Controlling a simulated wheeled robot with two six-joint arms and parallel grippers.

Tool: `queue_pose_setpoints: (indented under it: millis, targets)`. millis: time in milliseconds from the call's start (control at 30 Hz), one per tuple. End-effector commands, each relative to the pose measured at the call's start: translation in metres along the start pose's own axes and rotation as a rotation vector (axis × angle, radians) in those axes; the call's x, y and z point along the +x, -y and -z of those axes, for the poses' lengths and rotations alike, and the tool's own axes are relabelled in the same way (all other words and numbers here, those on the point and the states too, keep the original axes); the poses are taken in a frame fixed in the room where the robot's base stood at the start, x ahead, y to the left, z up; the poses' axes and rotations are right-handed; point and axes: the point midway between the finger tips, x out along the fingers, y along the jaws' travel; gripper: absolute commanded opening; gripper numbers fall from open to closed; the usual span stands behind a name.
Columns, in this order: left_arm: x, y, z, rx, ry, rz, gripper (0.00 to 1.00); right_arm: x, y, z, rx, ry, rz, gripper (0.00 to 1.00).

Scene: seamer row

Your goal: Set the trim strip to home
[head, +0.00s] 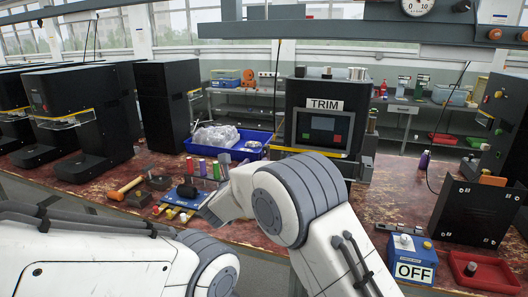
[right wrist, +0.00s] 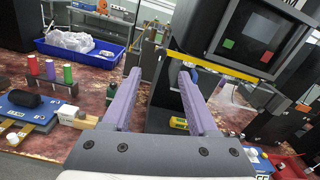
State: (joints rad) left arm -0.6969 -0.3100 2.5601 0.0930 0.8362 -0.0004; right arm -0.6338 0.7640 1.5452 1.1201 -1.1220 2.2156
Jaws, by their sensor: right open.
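The trim machine (head: 300,98) is a dark box with a TRIM sign (head: 324,105) and a tilted screen (head: 322,130) bearing a green patch and a red patch. In the right wrist view the screen (right wrist: 250,38) is at the upper right, with a yellow strip (right wrist: 215,66) along its lower edge. I cannot tell which part is the trim strip. My right gripper (right wrist: 158,76) is open and empty, its lavender fingers apart, below and left of the screen. In the head view my right arm hides its fingers. My left gripper is not in view.
A blue bin (head: 228,148) with clear bags stands left of the machine. At right are a blue box marked OFF (head: 412,262) and a red tray (head: 485,277).

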Motion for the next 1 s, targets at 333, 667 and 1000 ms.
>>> queue_pose_setpoints:
  millis: [333, 667, 1000]
  targets:
    - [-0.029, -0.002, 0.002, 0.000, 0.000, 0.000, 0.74, 0.060, 0.003, -0.004, 0.004, 0.001, 0.007, 0.59]
    - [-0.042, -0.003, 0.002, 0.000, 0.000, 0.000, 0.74, 0.098, 0.003, -0.001, 0.001, 0.001, 0.004, 0.59]
    - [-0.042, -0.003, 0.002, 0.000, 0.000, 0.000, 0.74, 0.102, 0.002, -0.001, 0.001, 0.001, 0.002, 0.59]
